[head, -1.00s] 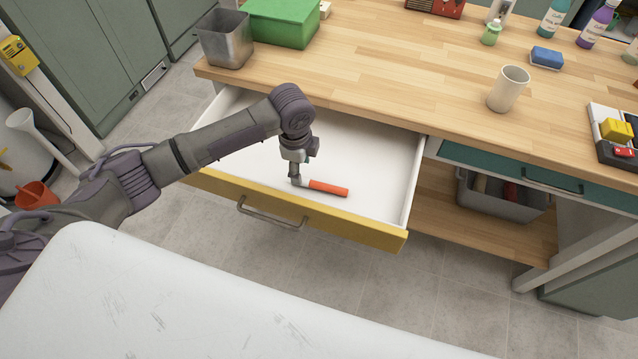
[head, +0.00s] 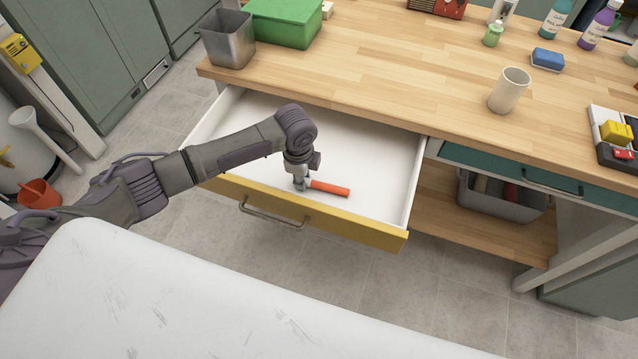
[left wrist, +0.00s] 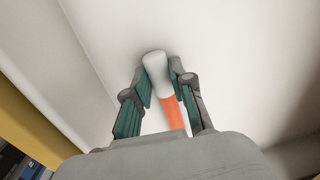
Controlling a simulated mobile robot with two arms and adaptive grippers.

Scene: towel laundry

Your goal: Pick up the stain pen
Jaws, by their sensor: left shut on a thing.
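The stain pen (head: 329,188), orange with a whitish end, lies in the open drawer (head: 375,165) with the yellow front. My left gripper (head: 302,188) reaches down into the drawer and is shut on the pen near its whitish end. In the left wrist view the pen (left wrist: 156,66) sits between the two fingers of the left gripper (left wrist: 160,84), its whitish end toward the tips and its orange body running back under the palm. I cannot tell whether the pen touches the drawer floor. My right gripper is out of view.
The drawer's yellow front (head: 355,228) and white side walls surround the gripper. The wooden worktop (head: 400,90) overhangs the drawer's back. A beige cup (head: 509,90), a green box (head: 287,22) and a metal bin (head: 228,38) stand on it. The drawer floor around the pen is clear.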

